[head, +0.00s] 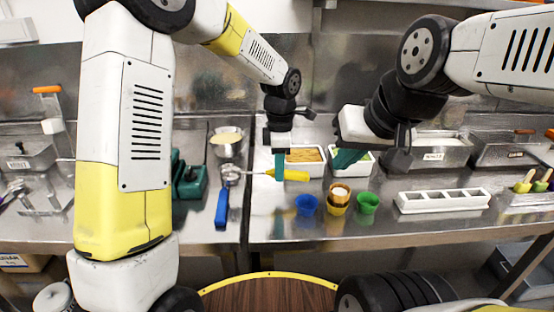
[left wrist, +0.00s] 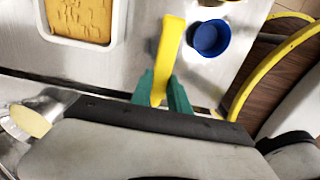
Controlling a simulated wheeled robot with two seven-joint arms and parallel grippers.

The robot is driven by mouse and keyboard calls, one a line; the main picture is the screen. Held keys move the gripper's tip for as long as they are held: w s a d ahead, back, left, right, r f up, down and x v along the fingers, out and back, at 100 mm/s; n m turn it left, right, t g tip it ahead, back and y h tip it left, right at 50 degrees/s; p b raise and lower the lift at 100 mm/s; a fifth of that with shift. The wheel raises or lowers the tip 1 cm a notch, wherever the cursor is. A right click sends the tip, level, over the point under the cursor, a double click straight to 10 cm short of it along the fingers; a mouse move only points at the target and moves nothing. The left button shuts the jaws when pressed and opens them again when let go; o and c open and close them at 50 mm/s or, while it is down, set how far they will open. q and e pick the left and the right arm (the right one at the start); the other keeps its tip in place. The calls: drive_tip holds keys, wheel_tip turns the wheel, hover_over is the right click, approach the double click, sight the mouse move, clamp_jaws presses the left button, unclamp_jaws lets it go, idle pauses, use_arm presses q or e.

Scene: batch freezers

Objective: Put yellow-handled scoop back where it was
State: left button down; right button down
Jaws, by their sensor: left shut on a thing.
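The yellow-handled scoop (head: 296,175) is in my left gripper (head: 279,172), its handle pointing right and its thin metal part reaching left toward a blue-handled scoop (head: 222,206). In the left wrist view, the teal fingers (left wrist: 163,92) are shut around the yellow handle (left wrist: 170,45). The scoop's metal end is hard to make out in the head view and hidden in the wrist view. My right gripper (head: 348,159) is over the counter by a white tub with green contents; its fingers overlap, so its opening is unclear.
A tub with orange-yellow contents (head: 304,155) stands behind the scoop. Blue (head: 306,205), orange (head: 337,208) and green (head: 368,203) cups stand in front. A white compartment tray (head: 443,200) lies to the right. A bowl (head: 227,140) stands at left. The counter's front strip is clear.

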use_arm(q)
drive_tip(key=shift+f, duration=0.4)
drive_tip(key=c, duration=1.3)
unclamp_jaws()
drive_tip(key=shift+o, duration=0.2)
wheel_tip(320, 180, up, 13)
drive_tip(key=s+a+r+m+t+h, duration=0.1)
drive_tip(key=s+a+r+m+t, duration=0.1)
drive_tip(key=s+a+r+m, duration=0.5)
drive_tip(key=s+a+f+m+t+h, duration=0.1)
drive_tip(key=s+a+f+m+t, duration=0.2)
drive_tip(key=s+a+m, duration=0.7)
drive_tip(key=s+m+t, duration=0.1)
drive_tip(key=s, duration=0.1)
drive_tip(key=shift+s+a+f+m, duration=0.3)
drive_tip(key=shift+s, duration=0.05)
